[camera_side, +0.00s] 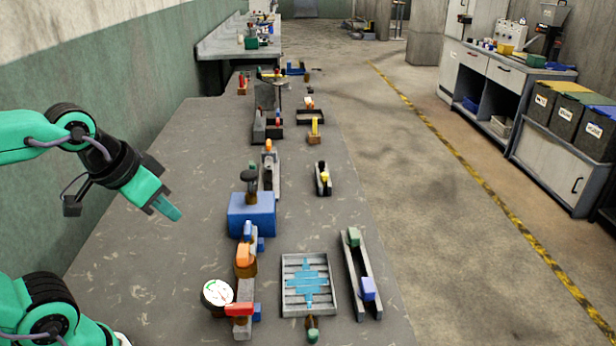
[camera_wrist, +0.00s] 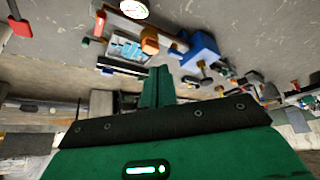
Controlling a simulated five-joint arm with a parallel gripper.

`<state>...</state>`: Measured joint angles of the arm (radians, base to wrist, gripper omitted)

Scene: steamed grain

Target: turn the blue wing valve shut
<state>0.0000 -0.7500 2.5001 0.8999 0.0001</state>
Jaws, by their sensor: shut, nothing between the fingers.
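A small blue upright piece (camera_side: 248,230), which looks like the blue wing valve, stands in the row of fittings just in front of a blue box (camera_side: 252,212). Its exact shape and turn angle are too small to tell. My gripper (camera_side: 172,212) is shut and empty. It hangs above the table, left of the blue box and apart from it, pointing down and right. In the wrist view my closed fingers (camera_wrist: 156,86) show in the middle, with the blue box (camera_wrist: 200,52) beyond them to the right. I cannot make out the wing clearly there.
An orange fitting (camera_side: 244,256), a red handle (camera_side: 239,309) and a round gauge (camera_side: 217,293) stand near the blue piece. A grey tray (camera_side: 289,306) and a slotted rail (camera_side: 355,270) lie to the right. The table left of the row is clear.

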